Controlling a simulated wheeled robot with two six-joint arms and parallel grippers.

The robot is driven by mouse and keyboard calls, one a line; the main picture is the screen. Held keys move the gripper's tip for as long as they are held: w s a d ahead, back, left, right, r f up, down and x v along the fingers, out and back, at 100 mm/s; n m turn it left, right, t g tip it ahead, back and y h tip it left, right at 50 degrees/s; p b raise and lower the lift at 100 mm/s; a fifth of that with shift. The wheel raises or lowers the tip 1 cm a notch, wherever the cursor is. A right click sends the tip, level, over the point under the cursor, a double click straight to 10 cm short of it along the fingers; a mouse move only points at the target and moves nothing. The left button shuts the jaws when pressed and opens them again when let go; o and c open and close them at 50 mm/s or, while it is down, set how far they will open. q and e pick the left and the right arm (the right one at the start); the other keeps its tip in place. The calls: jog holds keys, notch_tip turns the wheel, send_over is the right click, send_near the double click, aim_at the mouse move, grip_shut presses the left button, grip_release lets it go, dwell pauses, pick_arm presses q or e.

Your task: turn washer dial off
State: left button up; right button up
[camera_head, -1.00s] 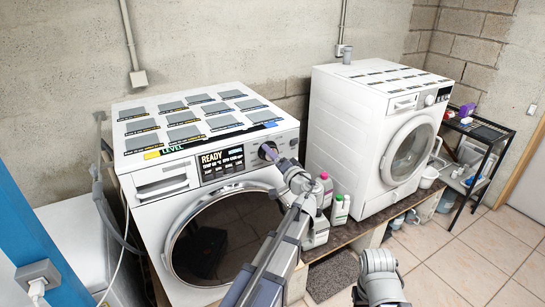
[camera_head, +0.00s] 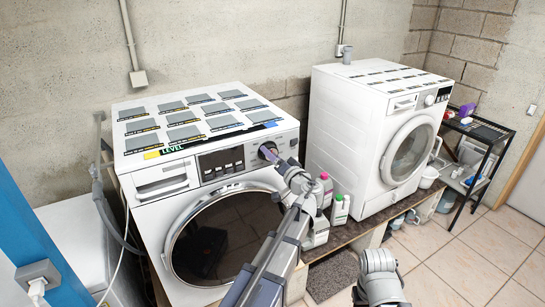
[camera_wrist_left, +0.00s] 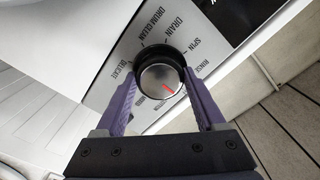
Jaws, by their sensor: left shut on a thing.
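The dial (camera_wrist_left: 154,82) has a silver face with a red mark and a dark ring around it. Printed labels such as DRAIN, SPIN, RINSE and DELICATE circle it; some lower ones are hidden. The red mark slants toward the lower right in the wrist view. The white washer (camera_head: 150,208) stands at the left, its dial at the right end of the front panel. My left gripper (camera_head: 269,152) is shut on the dial, a purple finger on each side. The washer's display (camera_head: 221,162) is dark, with a row of small pale buttons.
A second white washer (camera_head: 336,150) stands to the right. Several bottles (camera_head: 340,210) stand between the machines, close to my left arm. A black rack (camera_head: 475,150) stands at the far right. Tiled floor (camera_head: 470,265) is clear in front of it.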

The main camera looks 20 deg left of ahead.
pick_arm(q)
jog(key=o, duration=1.3)
jog(key=shift+o, duration=0.2)
jog(key=v, duration=0.8)
jog(key=s+d+f+m+g+h, duration=0.1)
jog(key=s+d+f+g+h, duration=0.25)
jog(key=s+f, duration=0.4)
jog(key=s+d+f+g+h, duration=0.35)
jog(key=s+d+f, duration=0.2)
jog(key=f, duration=0.35)
jog(key=s+d+f+m+g+h, duration=0.2)
jog(key=s+d+h, duration=0.1)
jog(key=s+d, duration=0.2)
jog(key=s+d+f+m+g+h, duration=0.2)
jog(key=s+d+f+h, duration=0.1)
jog(key=s+d, duration=0.3)
jog(key=shift+s+d+f, duration=0.2)
jog(key=shift+s, duration=0.65)
